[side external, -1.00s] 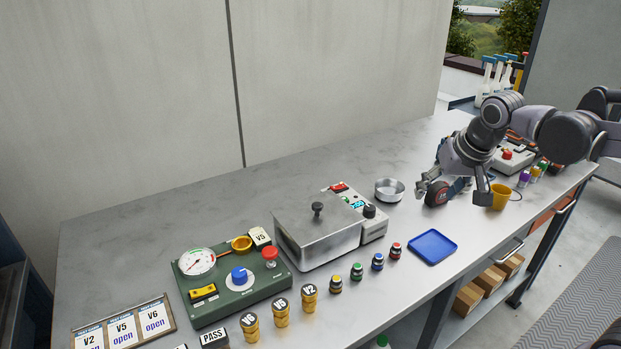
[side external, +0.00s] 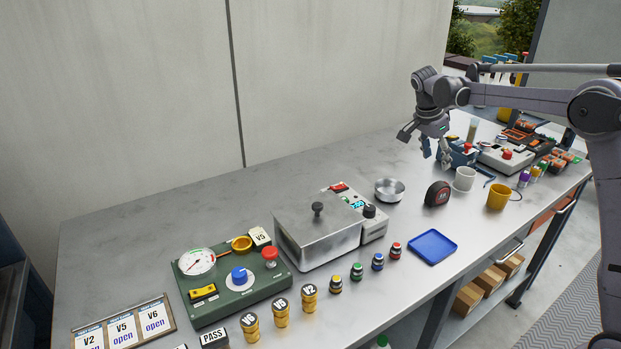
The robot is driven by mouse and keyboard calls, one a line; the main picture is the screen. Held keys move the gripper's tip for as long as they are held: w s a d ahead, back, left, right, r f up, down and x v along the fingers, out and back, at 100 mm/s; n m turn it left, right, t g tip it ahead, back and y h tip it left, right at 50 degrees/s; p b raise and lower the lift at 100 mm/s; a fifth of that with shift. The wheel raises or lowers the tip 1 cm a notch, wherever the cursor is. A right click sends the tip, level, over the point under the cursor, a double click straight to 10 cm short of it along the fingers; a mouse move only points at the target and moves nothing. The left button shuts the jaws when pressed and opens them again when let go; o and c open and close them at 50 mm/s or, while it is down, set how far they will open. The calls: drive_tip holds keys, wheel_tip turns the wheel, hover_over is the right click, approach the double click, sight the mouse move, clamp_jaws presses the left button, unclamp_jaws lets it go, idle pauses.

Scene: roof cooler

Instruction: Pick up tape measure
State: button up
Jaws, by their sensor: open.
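The tape measure (side external: 437,194) is black with a red and white face label. It stands on the grey bench between the small metal bowl and the yellow mug. My gripper (side external: 435,153) is open and empty, pointing down, above the bench and a little above the tape measure in the picture. A clear gap shows between the fingers and the tape measure. Nothing hides the tape measure.
A metal bowl (side external: 389,190) is left of the tape measure, a blue tray (side external: 432,246) in front. A white mug (side external: 464,179), a yellow mug (side external: 498,196) and a blue object (side external: 458,155) crowd the right. A lidded metal box (side external: 317,238) stands left.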

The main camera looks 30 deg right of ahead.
sight(441, 184)
drive_tip(key=x, duration=0.5)
drive_tip(key=shift+d+f, duration=0.2)
drive_tip(key=shift+f, duration=0.1)
drive_tip(key=shift+s+x, duration=0.15)
drive_tip(key=shift+x, duration=1.15)
drive_tip(key=shift+s+x, duration=0.2)
drive_tip(key=shift+x, duration=1.1)
drive_tip(key=shift+a, duration=0.1)
drive_tip(key=shift+c, duration=0.3)
clamp_jaws()
